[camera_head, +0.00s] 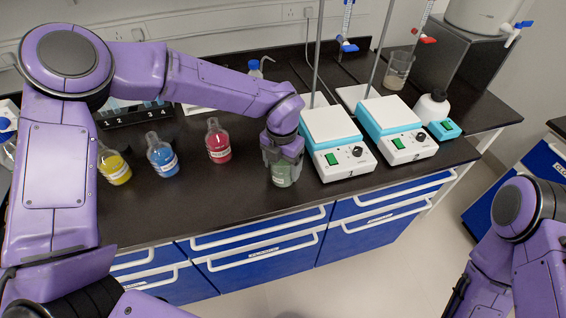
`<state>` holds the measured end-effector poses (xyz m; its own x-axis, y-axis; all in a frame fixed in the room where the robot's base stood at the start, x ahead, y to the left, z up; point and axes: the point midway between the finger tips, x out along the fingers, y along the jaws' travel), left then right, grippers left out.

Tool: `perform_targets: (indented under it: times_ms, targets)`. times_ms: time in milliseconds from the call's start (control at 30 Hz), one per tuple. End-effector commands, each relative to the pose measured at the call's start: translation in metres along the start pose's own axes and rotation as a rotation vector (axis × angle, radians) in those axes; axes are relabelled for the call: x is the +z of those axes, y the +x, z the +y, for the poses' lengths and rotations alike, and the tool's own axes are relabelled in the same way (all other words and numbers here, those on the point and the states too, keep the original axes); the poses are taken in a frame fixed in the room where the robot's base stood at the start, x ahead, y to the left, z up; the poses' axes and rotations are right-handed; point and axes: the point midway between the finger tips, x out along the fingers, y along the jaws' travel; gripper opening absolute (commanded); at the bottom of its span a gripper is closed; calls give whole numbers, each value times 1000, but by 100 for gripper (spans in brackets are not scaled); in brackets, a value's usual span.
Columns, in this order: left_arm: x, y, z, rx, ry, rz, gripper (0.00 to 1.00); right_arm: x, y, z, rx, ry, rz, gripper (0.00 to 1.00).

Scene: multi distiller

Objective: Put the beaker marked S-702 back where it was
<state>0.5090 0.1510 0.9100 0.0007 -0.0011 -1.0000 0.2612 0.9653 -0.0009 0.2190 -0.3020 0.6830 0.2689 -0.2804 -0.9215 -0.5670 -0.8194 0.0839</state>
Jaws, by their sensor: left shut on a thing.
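My left gripper (283,160) is shut on a small glass beaker (282,175) with greyish-green contents, near the front edge of the bench. The fingers hide the beaker's upper part, and no marking on it can be read. I cannot tell whether its base touches the bench top. It is left of the first stirrer hotplate (329,124). Another beaker (397,71) with pale contents stands at the back right, its marking unreadable. My right arm is at the lower right, and a dark part at its end (457,298) is cut off by the frame edge.
Flasks of yellow (115,167), blue (161,157) and red (218,142) liquid stand left of the gripper.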

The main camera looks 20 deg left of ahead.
Motion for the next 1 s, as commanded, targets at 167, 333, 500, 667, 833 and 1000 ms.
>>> perform_targets:
  times_ms: [167,333,500,667,833,1000]
  targets:
    - [0,-1,0,0,0,-1,34,0,0,0,0,0,0,43]
    - [0,3,0,0,0,-1,84,1,2,0,0,0,0,43]
    - [0,2,0,0,0,0,100,1,2,0,0,0,0,43]
    - [0,-2,0,1,0,-1,100,0,-1,0,0,0,0,43]
    - [1,-31,0,0,-1,-6,100,2,4,0,0,0,0,43]
    - [1,-76,0,1,-2,-5,100,4,9,-1,0,0,0,43]
